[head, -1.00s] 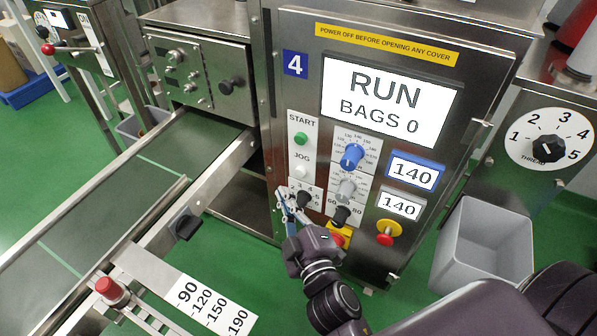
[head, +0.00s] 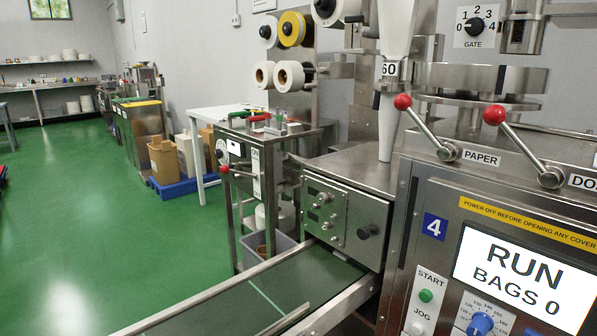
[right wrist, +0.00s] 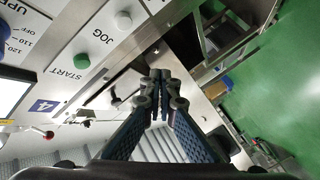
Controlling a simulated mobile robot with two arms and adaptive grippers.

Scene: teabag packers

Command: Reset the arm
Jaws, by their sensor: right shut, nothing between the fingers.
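My right gripper (right wrist: 160,80) shows in the right wrist view. Its fingers are shut with nothing between them. They are near the machine's front panel, with the green START button (right wrist: 80,61) and the white JOG button (right wrist: 122,20) to the upper left. I see no clear touch. In the head view the panel's screen (head: 525,272) reads RUN, BAGS 0. The START button (head: 426,296) and the blue dial (head: 481,323) show at the lower right. Neither gripper shows in the head view.
A green conveyor (head: 300,289) runs to the lower left. Two red-knobbed levers, PAPER (head: 425,125) and the one beside it (head: 520,145), stick out above the panel. The green floor (head: 120,240) at left is open.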

